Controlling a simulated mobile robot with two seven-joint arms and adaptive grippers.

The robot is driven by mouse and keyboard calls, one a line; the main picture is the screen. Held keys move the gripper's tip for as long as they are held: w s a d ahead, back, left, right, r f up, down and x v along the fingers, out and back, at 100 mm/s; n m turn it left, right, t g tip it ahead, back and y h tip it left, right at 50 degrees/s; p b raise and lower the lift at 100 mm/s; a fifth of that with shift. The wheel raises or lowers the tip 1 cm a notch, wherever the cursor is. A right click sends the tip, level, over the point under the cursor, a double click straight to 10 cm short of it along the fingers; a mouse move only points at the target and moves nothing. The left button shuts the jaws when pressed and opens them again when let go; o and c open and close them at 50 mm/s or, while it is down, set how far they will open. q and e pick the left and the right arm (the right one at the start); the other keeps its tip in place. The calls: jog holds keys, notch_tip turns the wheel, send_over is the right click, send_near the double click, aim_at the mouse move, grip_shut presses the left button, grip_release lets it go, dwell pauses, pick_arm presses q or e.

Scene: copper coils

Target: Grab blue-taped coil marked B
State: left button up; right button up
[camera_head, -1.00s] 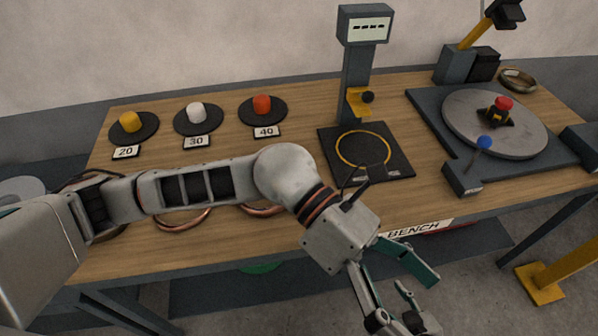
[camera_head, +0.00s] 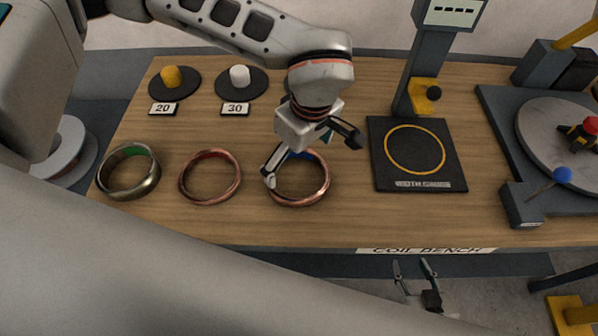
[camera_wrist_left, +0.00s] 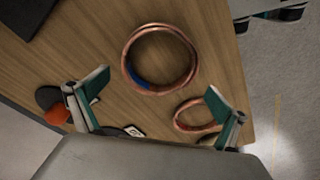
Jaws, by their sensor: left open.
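A copper coil with blue tape (camera_head: 306,202) lies flat on the bench, its blue patch at the far side. It also shows whole in the left wrist view (camera_wrist_left: 188,76), with blue tape on its lower left part. No letter B is readable on it. My left gripper (camera_head: 298,168) is open and points down over this coil, partly hiding its far left side. In the left wrist view its fingers (camera_wrist_left: 158,84) are wide apart, with the coil ahead of them and nothing held. My right gripper (camera_head: 414,268) is open and empty at the front edge of the bench.
A red-taped coil (camera_head: 209,200) and a brass-coloured coil with green tape (camera_head: 129,194) lie to the left. Pads with yellow (camera_head: 173,76) and white (camera_head: 239,75) knobs stand behind. A black gauge plate (camera_head: 385,180) with a post is to the right.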

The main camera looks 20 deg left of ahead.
aim_at(297, 179)
pick_arm(q)
jog(key=f, duration=0.6)
jog(key=shift+w+a, duration=0.15)
jog(key=shift+w, duration=0.1)
jog(key=shift+c, duration=0.4)
jog(key=shift+r, duration=0.1)
jog(key=c, duration=1.2)
